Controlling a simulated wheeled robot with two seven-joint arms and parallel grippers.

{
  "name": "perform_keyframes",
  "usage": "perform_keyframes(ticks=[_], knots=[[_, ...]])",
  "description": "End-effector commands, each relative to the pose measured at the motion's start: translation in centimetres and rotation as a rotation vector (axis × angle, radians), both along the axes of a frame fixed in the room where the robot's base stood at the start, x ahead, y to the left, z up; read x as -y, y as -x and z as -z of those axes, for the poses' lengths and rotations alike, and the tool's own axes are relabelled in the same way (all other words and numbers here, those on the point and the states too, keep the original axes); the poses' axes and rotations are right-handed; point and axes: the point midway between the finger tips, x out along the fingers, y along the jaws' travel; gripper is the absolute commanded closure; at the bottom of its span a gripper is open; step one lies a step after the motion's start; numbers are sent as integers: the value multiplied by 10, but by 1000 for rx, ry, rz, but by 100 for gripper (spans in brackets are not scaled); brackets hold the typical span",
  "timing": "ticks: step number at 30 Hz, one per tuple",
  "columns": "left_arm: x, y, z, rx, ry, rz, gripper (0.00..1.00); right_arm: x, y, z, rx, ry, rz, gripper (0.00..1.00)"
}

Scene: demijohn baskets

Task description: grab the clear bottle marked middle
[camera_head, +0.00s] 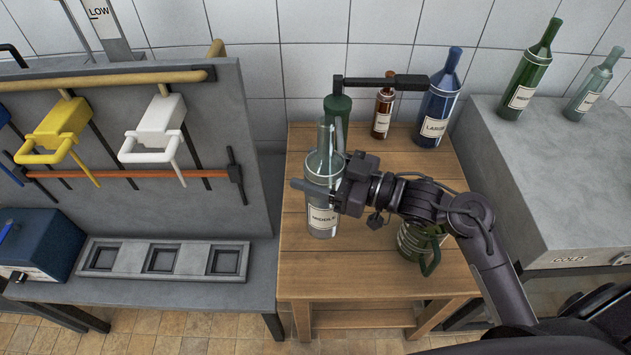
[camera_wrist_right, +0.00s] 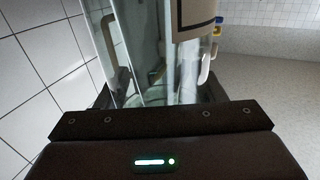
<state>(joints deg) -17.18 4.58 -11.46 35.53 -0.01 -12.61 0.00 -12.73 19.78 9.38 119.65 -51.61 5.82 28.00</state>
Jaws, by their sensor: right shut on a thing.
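The clear bottle marked MIDDLE (camera_head: 321,222) is over the wooden table in the head view, upright or nearly so. My right gripper (camera_head: 322,187) is shut on it at its upper body, above the label. In the right wrist view the clear glass (camera_wrist_right: 150,50) fills the space between the fingers, with part of the label at the top. Whether the bottle's base touches the table is hard to tell. My left gripper is not in view.
On the wooden table (camera_head: 300,262) stand a blue bottle (camera_head: 436,105), a small brown bottle (camera_head: 383,115), a green bottle (camera_head: 338,106) behind the clear one, and a green handled vessel (camera_head: 414,240) under my right arm. A grey block (camera_head: 560,180) at right holds two bottles.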

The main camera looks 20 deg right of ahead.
Motion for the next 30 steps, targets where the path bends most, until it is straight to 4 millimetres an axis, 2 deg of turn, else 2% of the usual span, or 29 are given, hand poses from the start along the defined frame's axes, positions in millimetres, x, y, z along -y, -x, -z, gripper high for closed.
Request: perform_keyframes(ticks=[1,6,15,30], knots=[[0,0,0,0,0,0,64,0,0,-10,9,1,0,100],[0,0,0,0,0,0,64,0,0,-30,9,0,0,100],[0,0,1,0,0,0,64,0,0,-57,7,-1,0,100],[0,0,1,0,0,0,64,0,0,-77,6,-1,1,100]])
